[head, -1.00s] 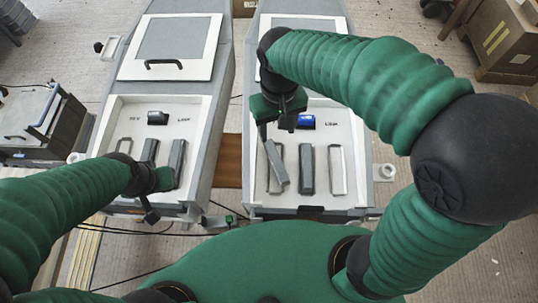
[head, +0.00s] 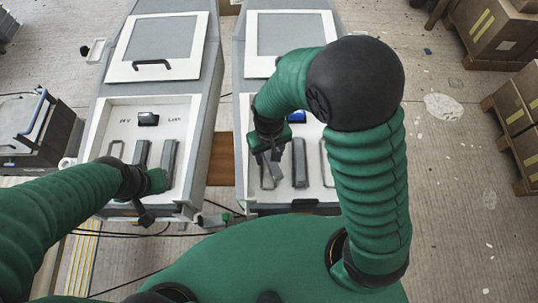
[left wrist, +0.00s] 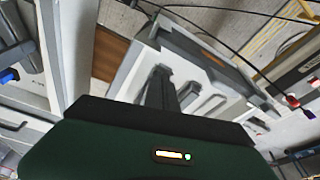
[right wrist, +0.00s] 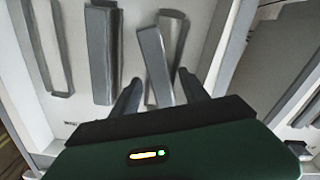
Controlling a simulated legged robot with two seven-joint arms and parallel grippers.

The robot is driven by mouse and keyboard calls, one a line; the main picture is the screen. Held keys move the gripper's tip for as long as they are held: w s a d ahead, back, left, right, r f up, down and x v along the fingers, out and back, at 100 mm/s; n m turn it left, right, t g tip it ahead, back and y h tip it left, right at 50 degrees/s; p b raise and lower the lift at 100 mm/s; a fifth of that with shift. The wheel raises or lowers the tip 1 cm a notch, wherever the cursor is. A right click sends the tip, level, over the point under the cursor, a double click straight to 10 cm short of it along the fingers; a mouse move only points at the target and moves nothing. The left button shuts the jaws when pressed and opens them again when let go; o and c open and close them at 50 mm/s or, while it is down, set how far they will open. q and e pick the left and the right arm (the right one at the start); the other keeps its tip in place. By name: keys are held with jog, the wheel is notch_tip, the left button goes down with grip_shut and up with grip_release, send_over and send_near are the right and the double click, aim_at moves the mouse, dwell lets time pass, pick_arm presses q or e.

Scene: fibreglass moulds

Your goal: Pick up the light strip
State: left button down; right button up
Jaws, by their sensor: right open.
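In the right mould tray (head: 240,185), a grey strip (right wrist: 155,65) lies tilted across an outlined recess (right wrist: 178,38). It looks a little lighter than the straight dark grey strip (right wrist: 101,55) beside it. My right gripper (right wrist: 159,79) is open over the tray, with the tilted strip's near end between its fingers in the picture. I cannot tell whether they touch. In the head view my right gripper (head: 266,150) partly covers this strip. My left gripper (head: 163,181) is low over the left tray, its fingers close together in the left wrist view (left wrist: 162,75).
The left tray (head: 99,125) holds two grey strips (head: 141,153) and a dark block (head: 148,119). A blue block (head: 297,116) is in the right tray. An outlined recess (right wrist: 48,50) is at the right tray's other side. A cart (head: 40,130) stands far left; crates (head: 500,35) stand right.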

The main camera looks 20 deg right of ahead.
jog(key=shift+w+f, duration=0.1)
jog(key=shift+f, duration=0.15)
grip_shut()
jog(key=shift+r, duration=0.15)
